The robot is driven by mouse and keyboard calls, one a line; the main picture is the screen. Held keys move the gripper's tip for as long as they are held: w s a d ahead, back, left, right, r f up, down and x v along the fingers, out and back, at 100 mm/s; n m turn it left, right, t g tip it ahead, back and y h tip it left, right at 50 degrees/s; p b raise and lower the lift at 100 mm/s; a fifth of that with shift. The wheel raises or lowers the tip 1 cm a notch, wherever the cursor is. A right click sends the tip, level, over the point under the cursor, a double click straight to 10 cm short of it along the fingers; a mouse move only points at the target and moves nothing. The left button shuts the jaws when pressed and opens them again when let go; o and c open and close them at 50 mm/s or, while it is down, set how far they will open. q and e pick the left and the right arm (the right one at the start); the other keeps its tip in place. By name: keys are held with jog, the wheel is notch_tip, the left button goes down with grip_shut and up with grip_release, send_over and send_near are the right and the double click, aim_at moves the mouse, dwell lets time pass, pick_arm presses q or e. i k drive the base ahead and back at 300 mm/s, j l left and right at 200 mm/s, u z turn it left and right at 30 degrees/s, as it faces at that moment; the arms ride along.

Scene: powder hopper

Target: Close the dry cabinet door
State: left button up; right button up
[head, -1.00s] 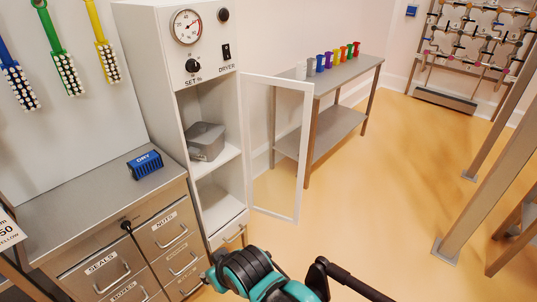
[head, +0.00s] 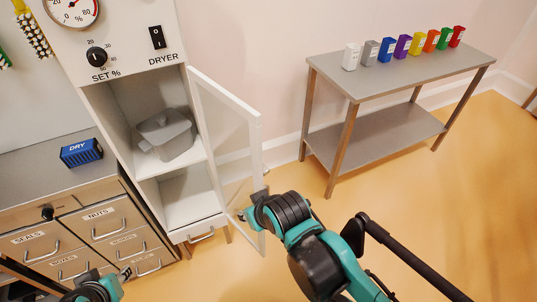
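The dry cabinet (head: 105,120) stands at the left with its front open. Its white-framed glass door (head: 256,150) is hinged on the cabinet's right side and stands open, swung out toward me. My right gripper (head: 250,205) is at the lower part of the door's free edge, touching or very close to it. Its fingers are small and partly hidden there, so I cannot tell whether they are shut. My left gripper (head: 122,277) is low at the bottom left, in front of the drawers and apart from the door. Its finger state is unclear.
A grey lidded container (head: 165,134) sits on the cabinet's upper shelf, inside the opening. A drawer unit (head: 85,225) with a blue DRY box (head: 81,152) stands to the left. A metal table (head: 400,75) with several coloured cups stands behind right. The floor (head: 440,220) at right is clear.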

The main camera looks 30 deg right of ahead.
aim_at(196, 79)
jog(key=l+u, duration=0.25)
jog(key=l, duration=0.7)
jog(key=l+u, duration=0.25)
jog(key=l, duration=0.7)
jog(key=k+l+u, duration=0.3)
jog(key=l+z, duration=0.35)
